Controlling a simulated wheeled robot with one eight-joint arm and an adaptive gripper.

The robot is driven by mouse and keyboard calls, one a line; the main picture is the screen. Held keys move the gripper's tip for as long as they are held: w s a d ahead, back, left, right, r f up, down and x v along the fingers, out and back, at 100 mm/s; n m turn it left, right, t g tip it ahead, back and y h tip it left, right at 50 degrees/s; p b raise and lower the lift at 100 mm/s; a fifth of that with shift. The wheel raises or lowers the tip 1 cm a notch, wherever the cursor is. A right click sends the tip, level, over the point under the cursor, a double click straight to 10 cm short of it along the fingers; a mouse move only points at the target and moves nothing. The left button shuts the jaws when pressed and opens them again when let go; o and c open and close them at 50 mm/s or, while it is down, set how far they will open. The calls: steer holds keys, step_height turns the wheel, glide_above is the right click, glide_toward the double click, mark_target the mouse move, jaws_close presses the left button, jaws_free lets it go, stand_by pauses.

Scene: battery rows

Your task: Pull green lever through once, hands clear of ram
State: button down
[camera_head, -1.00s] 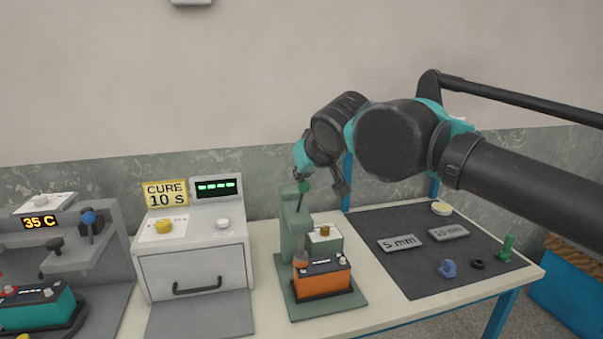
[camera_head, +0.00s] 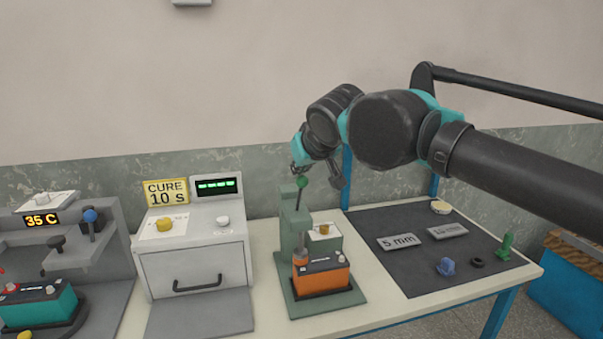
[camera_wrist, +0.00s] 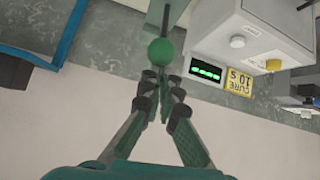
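The green lever's ball knob (camera_head: 302,182) stands on a thin stem at the top of the green press (camera_head: 293,222). It also shows in the wrist view (camera_wrist: 161,51), just beyond my fingertips. My gripper (camera_wrist: 157,76) has its fingers drawn together, with nothing seen between them. In the head view my gripper (camera_head: 297,168) is just above and behind the knob; I cannot tell whether it touches. The ram (camera_head: 301,256) is a brownish cylinder over the orange battery (camera_head: 321,281) on the press base (camera_head: 352,299). My gripper is well above the ram.
A grey cure oven (camera_head: 195,262) stands left of the press. A dark mat (camera_head: 408,275) at the right holds the 5 mm plate (camera_head: 399,242), another plate and small parts. A teal battery (camera_head: 38,308) sits at the far left. Blue posts stand behind the table.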

steer(key=v, duration=0.9)
steer(key=shift+r, duration=0.25)
steer(key=shift+s+a, duration=0.1)
steer(key=shift+s, duration=0.05)
